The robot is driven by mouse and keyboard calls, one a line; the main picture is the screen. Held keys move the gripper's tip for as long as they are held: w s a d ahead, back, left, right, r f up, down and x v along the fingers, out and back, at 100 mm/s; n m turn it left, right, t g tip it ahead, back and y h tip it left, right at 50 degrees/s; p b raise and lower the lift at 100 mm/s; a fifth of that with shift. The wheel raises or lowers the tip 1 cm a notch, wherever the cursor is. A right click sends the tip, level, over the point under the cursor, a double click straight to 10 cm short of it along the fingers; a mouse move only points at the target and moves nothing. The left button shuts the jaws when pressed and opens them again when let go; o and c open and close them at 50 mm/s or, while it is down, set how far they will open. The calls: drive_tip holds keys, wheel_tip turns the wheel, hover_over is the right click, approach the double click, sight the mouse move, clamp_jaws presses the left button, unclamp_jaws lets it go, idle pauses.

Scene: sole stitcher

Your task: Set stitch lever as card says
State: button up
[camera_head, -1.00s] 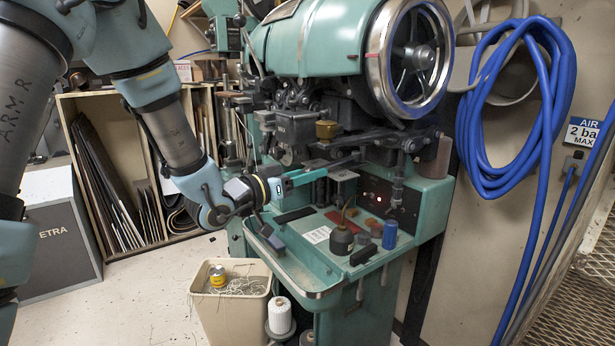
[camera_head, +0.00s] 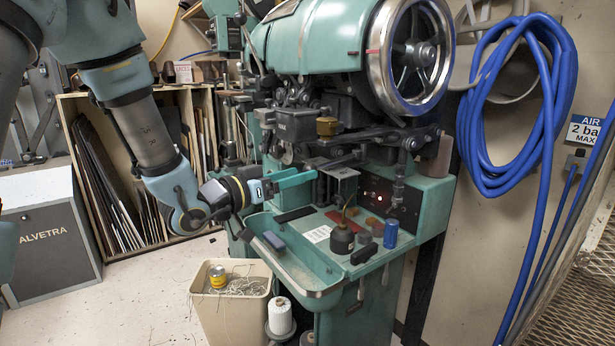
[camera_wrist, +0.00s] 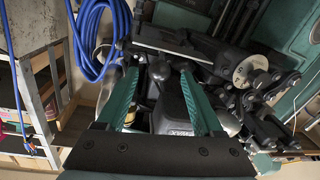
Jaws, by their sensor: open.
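The green sole stitcher (camera_head: 320,45) stands in the middle of the head view. A white card (camera_head: 317,234) lies on its tray; its print is too small to read. My gripper (camera_head: 314,174) is open with nothing seen held, at the left of the machine's dark mechanism. In the wrist view, my gripper (camera_wrist: 160,78) has its two green fingers apart. A white marked dial (camera_wrist: 250,70) sits right of the fingers. The lever is not clear in the head view.
A dark oil can (camera_head: 342,240) and a blue spool (camera_head: 390,234) stand on the tray, beside a black block (camera_head: 364,253). A bin of thread scraps (camera_head: 230,305) stands below. Blue hose (camera_head: 480,130) hangs at right.

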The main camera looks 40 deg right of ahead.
drive_tip(key=a+b, duration=0.1)
drive_tip(key=a, duration=0.5)
drive_tip(key=shift+s+a, duration=0.2)
drive_tip(key=shift+a, duration=0.1)
drive_tip(key=shift+w, duration=0.1)
drive_tip(key=w+a+f+n+t+y, duration=0.4)
drive_tip(key=w+a+y, duration=0.25)
drive_tip(key=a, duration=0.35)
drive_tip(key=w+a+f+n+t+y, duration=0.3)
drive_tip(key=w+a+f+y, duration=0.2)
drive_tip(key=w+a, duration=0.35)
drive_tip(key=s+a+f+n+g+y, duration=0.1)
drive_tip(key=s+a+n+g+y, duration=0.2)
drive_tip(key=s+a, duration=0.3)
drive_tip(key=s+a+f+n+g+y, duration=0.2)
drive_tip(key=s+a, duration=0.4)
drive_tip(key=a, duration=0.6)
drive_tip(key=shift+s+a+f+n+g+y+p, duration=0.2)
drive_tip(key=shift+s+n+g+y+p, duration=0.15)
drive_tip(key=shift+n+g+y, duration=0.5)
